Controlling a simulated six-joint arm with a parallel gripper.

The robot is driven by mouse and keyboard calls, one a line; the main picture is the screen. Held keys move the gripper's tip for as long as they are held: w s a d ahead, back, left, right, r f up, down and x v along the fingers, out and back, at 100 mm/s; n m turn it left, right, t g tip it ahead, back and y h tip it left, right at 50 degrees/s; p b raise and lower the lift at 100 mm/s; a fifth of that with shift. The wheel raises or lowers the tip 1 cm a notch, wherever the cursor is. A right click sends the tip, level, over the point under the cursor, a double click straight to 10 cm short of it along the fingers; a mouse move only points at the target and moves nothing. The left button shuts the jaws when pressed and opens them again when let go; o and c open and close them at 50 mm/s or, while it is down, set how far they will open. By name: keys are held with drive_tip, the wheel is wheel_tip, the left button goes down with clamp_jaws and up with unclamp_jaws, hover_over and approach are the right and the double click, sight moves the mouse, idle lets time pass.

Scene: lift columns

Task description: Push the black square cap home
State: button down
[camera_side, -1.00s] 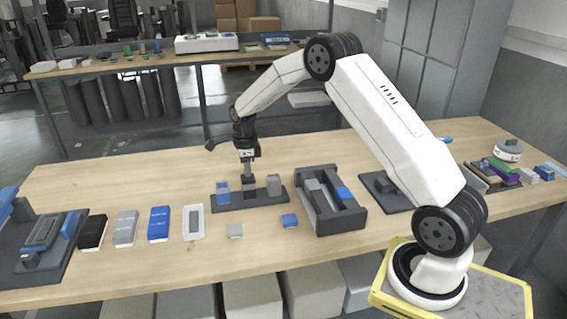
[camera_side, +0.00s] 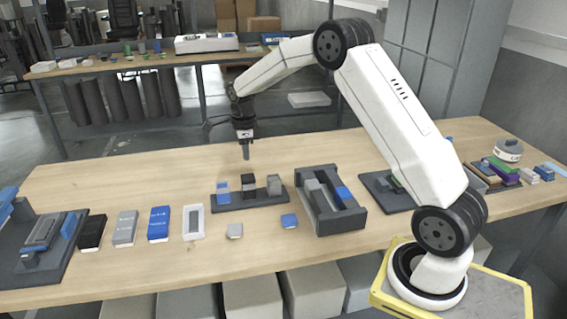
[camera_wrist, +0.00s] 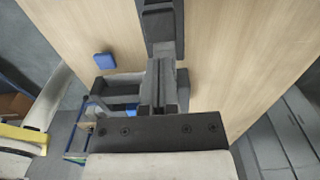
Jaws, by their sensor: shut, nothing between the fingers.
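The black square cap (camera_side: 249,181) is in the middle position of a dark grey base (camera_side: 237,202) on the table. A blue cap (camera_side: 222,189) is to its left and a grey cap (camera_side: 274,183) to its right on the same base. I cannot tell how deep the black cap sits. My gripper (camera_side: 246,157) is shut and empty, apart from the black cap and above it. In the wrist view my gripper's fingers (camera_wrist: 162,72) are together and point toward a dark bar (camera_wrist: 161,30), probably the base.
A grey tray (camera_side: 350,219) with grey and blue pieces stands right of the base. A loose blue piece (camera_side: 289,221) and a loose grey piece (camera_side: 235,231) lie in front. Several flat boxes, including a white one (camera_side: 193,235), are at the left. The table behind is clear.

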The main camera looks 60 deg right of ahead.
drive_tip(key=shift+r, duration=1.45)
drive_tip(key=shift+a, duration=0.1)
drive_tip(key=s+a+f+n+t, duration=0.1)
drive_tip(key=s+a+n, duration=0.7)
drive_tip(key=s+n, duration=0.3)
drive_tip(key=s+a+f+n+t, duration=0.1)
drive_tip(key=s+a+f+n, duration=0.1)
drive_tip(key=s+a+n, duration=0.5)
drive_tip(key=shift+s+a+f+n+t, duration=0.15)
drive_tip(key=shift+s+a+n+t, duration=0.2)
drive_tip(key=shift+s+n, duration=3.3)
drive_tip(key=shift+w+n, duration=0.85)
drive_tip(key=shift+w, duration=0.05)
